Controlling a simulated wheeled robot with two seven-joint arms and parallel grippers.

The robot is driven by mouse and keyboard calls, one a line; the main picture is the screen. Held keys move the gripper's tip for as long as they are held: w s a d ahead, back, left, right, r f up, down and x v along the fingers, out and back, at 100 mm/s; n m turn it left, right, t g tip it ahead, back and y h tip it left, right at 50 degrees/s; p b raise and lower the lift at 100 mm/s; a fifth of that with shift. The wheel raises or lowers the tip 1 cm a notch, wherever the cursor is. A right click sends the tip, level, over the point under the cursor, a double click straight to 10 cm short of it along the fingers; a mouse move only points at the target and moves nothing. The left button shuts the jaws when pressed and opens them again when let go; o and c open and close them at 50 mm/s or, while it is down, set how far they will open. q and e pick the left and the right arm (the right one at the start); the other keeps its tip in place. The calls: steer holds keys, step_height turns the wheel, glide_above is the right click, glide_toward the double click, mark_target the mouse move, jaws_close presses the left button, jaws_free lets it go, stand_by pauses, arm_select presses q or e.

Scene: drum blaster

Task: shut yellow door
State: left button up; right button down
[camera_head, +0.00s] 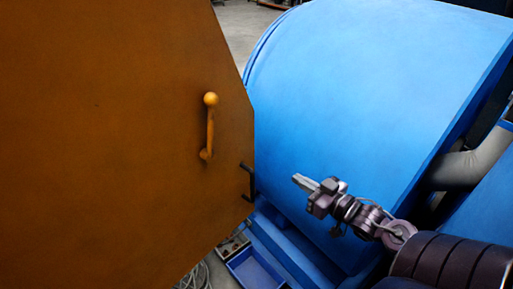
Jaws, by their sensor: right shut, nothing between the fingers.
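The yellow door (100,130) is an orange-yellow panel that fills the left half of the head view. It has a yellow lever handle with a ball end (209,125) and a small black handle (249,182) at its right edge. My right gripper (298,180) is shut and empty, in front of the blue drum and a little right of the black handle. It looks apart from the door, though the depth between them is hard to judge. My left gripper is not in view.
The large blue drum body (370,90) fills the middle and right behind my arm. A grey pipe (470,165) is at the right. A blue tray (255,272) and some cables (195,277) lie low, below the door's edge. Grey floor (243,30) shows at the top.

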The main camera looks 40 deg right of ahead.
step_height(320, 180, up, 7)
steer(key=a+n+y, duration=0.2)
steer(key=a, duration=0.1)
steer(key=b, duration=0.6)
glide_toward(248, 137)
steer(key=shift+t, duration=0.3)
steer(key=x, duration=0.5)
steer(key=shift+w+a+f, duration=0.25)
steer(key=shift+w+f, duration=0.05)
steer(key=shift+f, duration=0.05)
steer(key=shift+w+a, duration=0.15)
steer(key=shift+w, duration=0.4)
steer(key=shift+w+r, duration=0.1)
